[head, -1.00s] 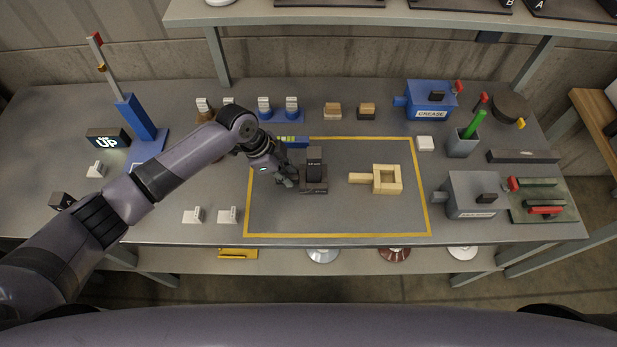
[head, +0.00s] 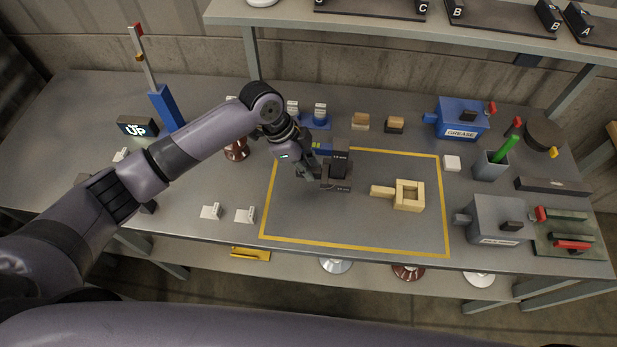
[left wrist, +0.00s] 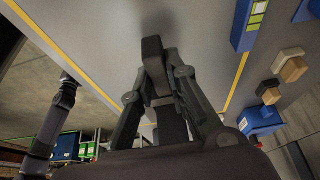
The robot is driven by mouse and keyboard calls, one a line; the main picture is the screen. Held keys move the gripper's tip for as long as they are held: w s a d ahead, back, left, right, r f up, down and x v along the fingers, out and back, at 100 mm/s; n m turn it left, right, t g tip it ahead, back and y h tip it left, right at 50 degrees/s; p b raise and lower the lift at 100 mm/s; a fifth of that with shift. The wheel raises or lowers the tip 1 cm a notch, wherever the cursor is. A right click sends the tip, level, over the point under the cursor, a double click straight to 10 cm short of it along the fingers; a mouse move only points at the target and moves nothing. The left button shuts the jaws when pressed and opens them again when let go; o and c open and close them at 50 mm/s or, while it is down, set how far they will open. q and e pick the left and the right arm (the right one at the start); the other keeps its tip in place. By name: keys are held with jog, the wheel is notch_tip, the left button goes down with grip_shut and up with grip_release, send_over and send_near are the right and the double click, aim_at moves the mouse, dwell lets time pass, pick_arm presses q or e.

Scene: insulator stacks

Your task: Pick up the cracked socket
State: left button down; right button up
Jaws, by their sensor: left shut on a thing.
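My left gripper (head: 312,172) is shut on a dark grey block (head: 341,160) with a small pale label, which I take to be the socket; no crack can be made out. It is upright over the left part of the yellow-outlined area (head: 352,246) and appears slightly above the table. In the left wrist view, the fingers (left wrist: 165,95) close around the dark block (left wrist: 152,50), with a soft shadow beyond it. The fingers hide part of it. My right gripper is in neither view.
A pale wooden piece with a square opening (head: 421,196) lies to the block's right. A blue box labelled GREASE (head: 462,118) and a grey box (head: 495,212) stand farther right. Small white blocks (head: 245,216) stand front left. A shelf (head: 420,37) runs above the back edge.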

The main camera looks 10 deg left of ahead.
pick_arm(q)
notch_tip(320, 180, up, 14)
jog(key=b, duration=0.2)
send_over(308, 188)
jog(key=shift+r, duration=0.15)
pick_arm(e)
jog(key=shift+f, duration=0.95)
pick_arm(q)
jog(key=shift+f+b, duration=1.5)
jog(key=shift+f, duration=3.5)
jog(key=shift+f+b, duration=1.8)
jog(key=shift+f, duration=3.05)
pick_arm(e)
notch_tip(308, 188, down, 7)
pick_arm(q)
jog(key=shift+f, duration=0.25)
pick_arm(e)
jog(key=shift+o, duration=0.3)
